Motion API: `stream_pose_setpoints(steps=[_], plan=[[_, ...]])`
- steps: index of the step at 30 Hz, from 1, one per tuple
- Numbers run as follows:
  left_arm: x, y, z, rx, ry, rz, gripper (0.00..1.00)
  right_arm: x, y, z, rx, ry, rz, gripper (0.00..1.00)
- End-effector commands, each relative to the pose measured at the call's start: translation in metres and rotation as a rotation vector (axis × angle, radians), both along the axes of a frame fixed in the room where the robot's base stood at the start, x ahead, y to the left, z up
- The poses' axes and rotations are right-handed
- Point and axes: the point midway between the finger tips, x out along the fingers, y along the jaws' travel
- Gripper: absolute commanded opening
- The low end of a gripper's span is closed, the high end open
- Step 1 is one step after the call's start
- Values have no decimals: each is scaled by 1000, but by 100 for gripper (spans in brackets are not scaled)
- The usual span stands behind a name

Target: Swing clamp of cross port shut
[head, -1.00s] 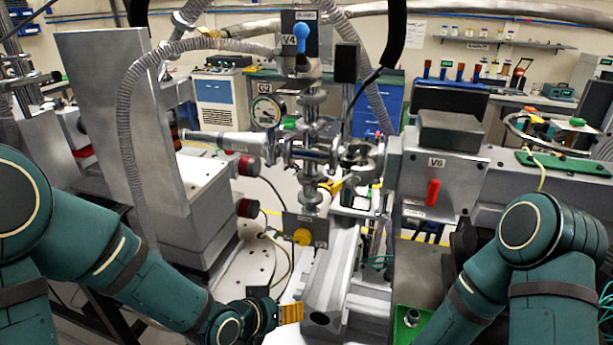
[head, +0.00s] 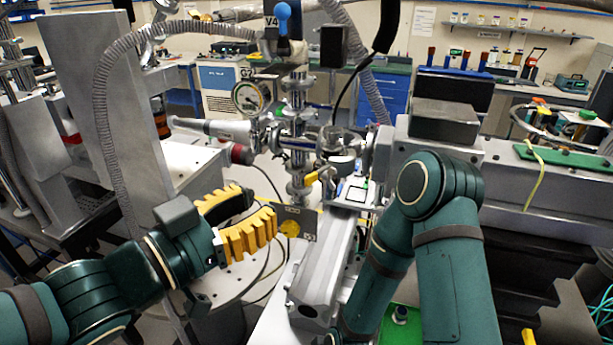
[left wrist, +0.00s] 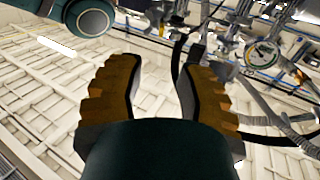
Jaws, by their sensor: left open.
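The metal cross (head: 297,143) stands upright in the middle of the head view, with flanged ports up, down and to the sides. A metal clamp (head: 340,141) sits at its right port; its exact opening is too small to tell. My left gripper (head: 254,206) is below and left of the cross, apart from it. Its yellow ridged fingers are spread and empty. They also show spread in the left wrist view (left wrist: 163,72), with the cross fittings and the gauge at upper right. My right arm reaches down at the right, with its gripper out of frame.
A dial gauge (head: 251,96) and a pale cylinder (head: 211,129) are left of the cross. A flexible hose (head: 104,130) arches at the left. A grey rail (head: 325,270) runs towards me.

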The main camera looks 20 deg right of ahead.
Motion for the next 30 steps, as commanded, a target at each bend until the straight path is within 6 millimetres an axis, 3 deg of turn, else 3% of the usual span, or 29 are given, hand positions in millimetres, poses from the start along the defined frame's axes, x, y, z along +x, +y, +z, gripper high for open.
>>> stream_pose_setpoints(steps=[9,15,21,30], plan=[[32,-56,-3,-1,3,-3,36,-5,1,-15,2,11,8,47],[48,-82,-2,-1,3,-1,36,-6,1,-19,3,14,11,47],[56,-95,0,-1,1,0,36,-7,1,-20,3,14,12,47],[57,-97,0,0,1,1,36,-7,1,-20,3,15,12,47]])
